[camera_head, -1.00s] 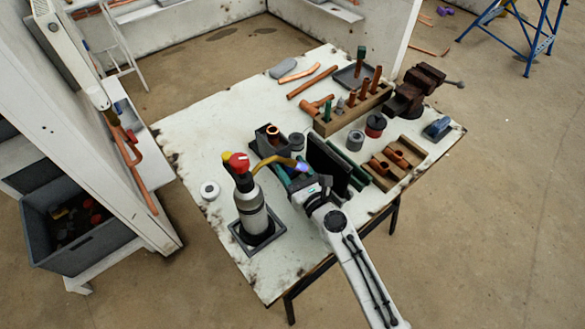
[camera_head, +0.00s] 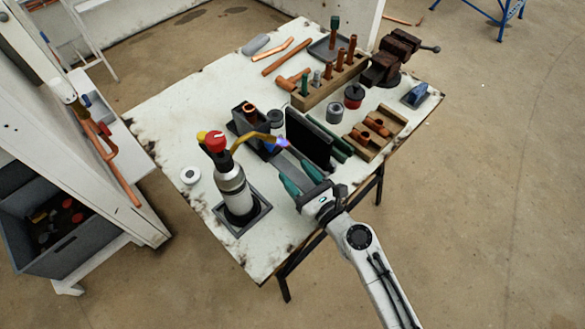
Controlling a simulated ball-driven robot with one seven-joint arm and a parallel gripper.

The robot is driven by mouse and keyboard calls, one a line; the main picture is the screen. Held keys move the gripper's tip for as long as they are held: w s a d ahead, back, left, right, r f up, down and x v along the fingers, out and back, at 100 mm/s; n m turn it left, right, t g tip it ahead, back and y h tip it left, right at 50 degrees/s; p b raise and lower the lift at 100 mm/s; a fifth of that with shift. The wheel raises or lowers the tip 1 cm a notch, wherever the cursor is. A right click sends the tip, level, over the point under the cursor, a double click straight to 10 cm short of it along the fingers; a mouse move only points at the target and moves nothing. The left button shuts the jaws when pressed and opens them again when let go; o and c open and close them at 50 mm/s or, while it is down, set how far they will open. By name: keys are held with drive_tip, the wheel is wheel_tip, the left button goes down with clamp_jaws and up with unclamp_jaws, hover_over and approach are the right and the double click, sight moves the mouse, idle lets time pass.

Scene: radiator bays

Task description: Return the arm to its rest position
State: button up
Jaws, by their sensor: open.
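My arm (camera_head: 362,248) reaches up from the lower right over the front edge of the white workbench (camera_head: 180,110). My gripper (camera_head: 302,178) has its two green-tipped fingers spread apart, with nothing visible between them. It is just right of the blowtorch (camera_head: 231,184) and in front of the upright dark plate (camera_head: 309,140). The torch stands in a square grey holder (camera_head: 258,219), its nozzle reaching right with a small bluish flame (camera_head: 283,143) at the tip, beyond my gripper. How high the gripper is above the bench is hard to tell.
A wooden rack with copper tubes (camera_head: 330,82), a vise (camera_head: 388,60), a wooden tray with copper fittings (camera_head: 376,133) and a blue brush (camera_head: 415,94) are farther back and right. A grey crate (camera_head: 62,236) stands at left. The floor to the right is open.

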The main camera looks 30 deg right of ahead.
idle(0.6)
